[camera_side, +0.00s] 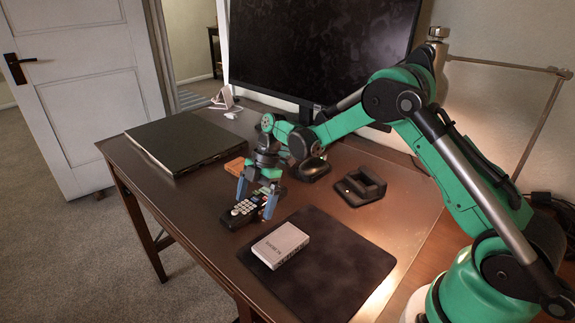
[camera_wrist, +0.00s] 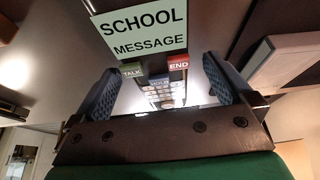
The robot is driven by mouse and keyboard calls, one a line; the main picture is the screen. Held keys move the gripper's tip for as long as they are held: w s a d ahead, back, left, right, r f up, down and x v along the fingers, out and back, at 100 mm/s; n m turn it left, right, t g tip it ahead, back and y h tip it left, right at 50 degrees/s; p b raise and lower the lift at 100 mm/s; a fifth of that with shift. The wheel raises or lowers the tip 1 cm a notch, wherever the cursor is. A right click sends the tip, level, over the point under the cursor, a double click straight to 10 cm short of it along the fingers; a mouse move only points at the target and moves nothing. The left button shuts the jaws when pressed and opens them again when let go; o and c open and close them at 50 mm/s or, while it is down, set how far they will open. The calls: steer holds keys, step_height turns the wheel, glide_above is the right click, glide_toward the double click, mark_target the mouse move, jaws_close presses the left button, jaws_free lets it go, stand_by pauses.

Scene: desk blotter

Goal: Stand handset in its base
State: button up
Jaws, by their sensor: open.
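The black handset (camera_side: 238,214) lies flat on the desk, left of the blotter, with its pale keypad facing up. In the wrist view the handset's screen (camera_wrist: 145,32) reads "SCHOOL MESSAGE", with TALK and END keys below it. My gripper (camera_side: 256,202) is open over the handset, one blue finger on each side of it. The wrist view also shows the two fingers apart with the keypad between them; I cannot tell whether they touch it. The black base (camera_side: 360,187) stands empty on the desk, right of my gripper, behind the blotter.
A light grey box (camera_side: 281,245) lies on the dark blotter (camera_side: 335,262), close to the right of the handset. A closed dark laptop (camera_side: 180,138) is at the left. The monitor (camera_side: 320,45) stands at the back. A small brown block (camera_side: 234,166) lies behind my gripper.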

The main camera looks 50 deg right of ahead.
mark_target(256, 199)
steer(key=shift+c, duration=0.2)
steer(key=c, duration=1.4)
steer(key=shift+c, duration=0.2)
steer(key=shift+r, duration=0.1)
step_height(256, 199, up, 19)
steer(key=s+d+f+m+h, duration=0.1)
steer(key=s+d+f+h, duration=0.25)
steer(key=d, duration=0.25)
steer(key=s+d+f+m+h, duration=0.1)
steer(key=s+d+f+h, duration=0.1)
steer(key=d+h, duration=0.3)
steer(key=s+d+r+m+g+h, duration=0.2)
steer(key=s+d+g+h, duration=0.3)
steer(key=s+d+h, duration=0.3)
steer(key=shift+r+m, duration=0.3)
steer(key=shift+r, duration=0.1)
steer(key=shift+h, duration=0.25)
